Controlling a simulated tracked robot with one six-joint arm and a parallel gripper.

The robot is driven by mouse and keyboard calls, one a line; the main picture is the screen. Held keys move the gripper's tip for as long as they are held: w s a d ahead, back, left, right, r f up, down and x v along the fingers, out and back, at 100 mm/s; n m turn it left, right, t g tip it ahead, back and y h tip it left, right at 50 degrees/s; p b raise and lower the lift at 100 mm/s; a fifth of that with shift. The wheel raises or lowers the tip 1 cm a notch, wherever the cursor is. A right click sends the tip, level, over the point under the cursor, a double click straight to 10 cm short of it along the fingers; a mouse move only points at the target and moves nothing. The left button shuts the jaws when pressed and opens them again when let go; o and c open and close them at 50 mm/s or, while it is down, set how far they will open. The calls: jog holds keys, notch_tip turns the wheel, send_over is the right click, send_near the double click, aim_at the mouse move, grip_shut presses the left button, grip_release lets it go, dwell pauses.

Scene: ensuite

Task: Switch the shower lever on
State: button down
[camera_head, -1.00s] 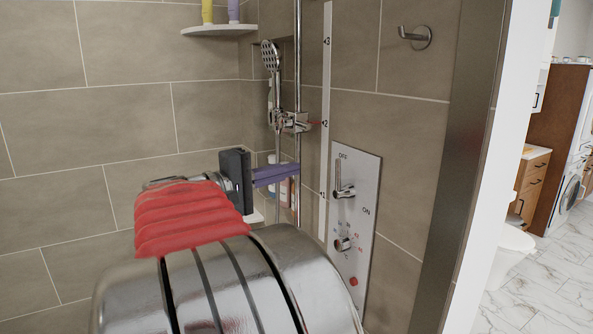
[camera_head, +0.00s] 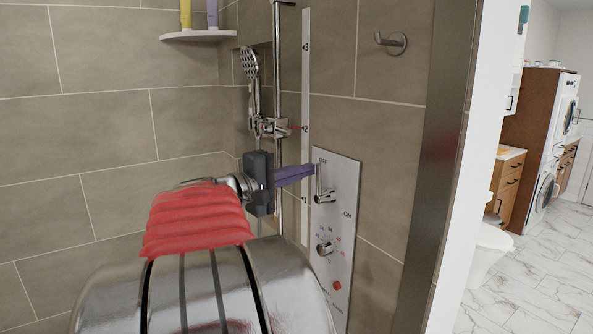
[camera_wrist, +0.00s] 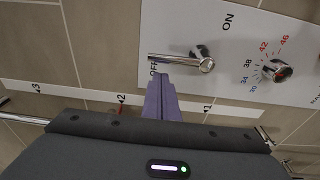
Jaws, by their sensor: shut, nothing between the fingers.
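The shower lever (camera_head: 323,187) is a chrome handle on a pale wall panel (camera_head: 341,222). Its handle points up at the OFF mark, with ON printed to the right and lower. In the wrist view the lever (camera_wrist: 182,61) lies along the OFF label. My gripper (camera_head: 312,169) has shut purple fingers with nothing between them. Their tips are just left of the lever's upper end in the head view. In the wrist view the fingertips (camera_wrist: 161,78) are right by the lever handle; I cannot tell whether they touch it.
A chrome temperature knob (camera_head: 324,248) and a red button (camera_head: 337,285) sit lower on the panel. A shower rail (camera_head: 277,90) with a hand shower (camera_head: 249,62) stands left of the panel. A hook (camera_head: 391,42) is above right, and a corner shelf (camera_head: 199,35) is at upper left.

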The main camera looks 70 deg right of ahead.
jog(key=shift+s+a, duration=0.5)
jog(key=shift+a, duration=0.15)
jog(key=shift+d, duration=0.15)
